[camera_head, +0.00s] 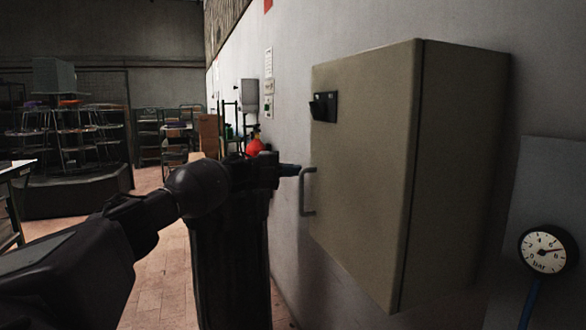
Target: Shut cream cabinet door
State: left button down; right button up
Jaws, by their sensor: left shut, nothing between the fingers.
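The cream cabinet (462,165) hangs on the wall at right of centre in the head view. Its door (365,185) faces left toward me, with a black latch (323,106) near the top and a grey bar handle (305,192) on its left edge. A dark seam runs between the door and the cabinet's right side. The door looks close to flush, but its far left edge is hidden and I cannot tell whether a gap remains there. My left gripper (296,170) is shut and empty, its tips at the handle's upper end; contact is unclear. My right gripper is not in view.
A pressure gauge (548,250) with a blue hose stands on a grey panel at the lower right. Racks and stools (75,135) stand far back at the left. A red object (255,146) is behind my gripper. The tiled floor (155,275) shows bare at the lower left.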

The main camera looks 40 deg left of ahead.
pick_arm(q)
jog(key=s+a+b, duration=0.3)
jog(key=a, duration=0.7)
jog(key=shift+s+a, duration=0.4)
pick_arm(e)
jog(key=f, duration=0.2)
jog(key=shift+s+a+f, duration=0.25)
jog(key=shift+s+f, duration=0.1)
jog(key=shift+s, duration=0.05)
pick_arm(q)
jog(key=shift+r, duration=0.1)
